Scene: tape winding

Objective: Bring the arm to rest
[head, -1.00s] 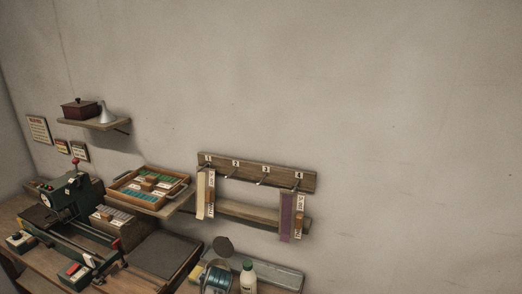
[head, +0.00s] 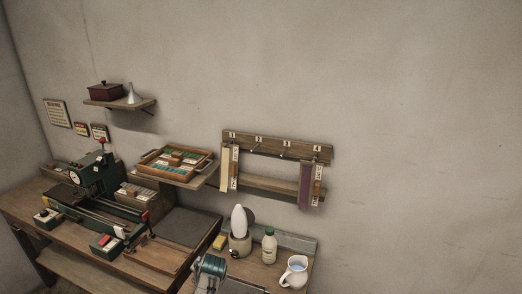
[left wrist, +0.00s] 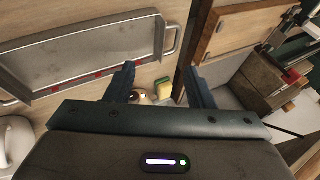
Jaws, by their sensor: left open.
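My left gripper (left wrist: 160,78) shows in the left wrist view with its two dark fingers spread apart. Nothing is between the fingertips; the bench surface and a yellow block (left wrist: 164,91) show beyond the gap. In the head view a banded teal part stands at the bottom centre, in front of the bench; it seems to belong to my left arm, and the fingers cannot be made out there. My right gripper is in neither view.
The bench holds a green machine (head: 97,173), a white bulb-shaped thing (head: 239,222), a bottle (head: 269,246) and a white jug (head: 294,272). A tray (head: 176,163) rests on a shelf. Strips hang from a numbered rack (head: 278,146). The wall at right is bare.

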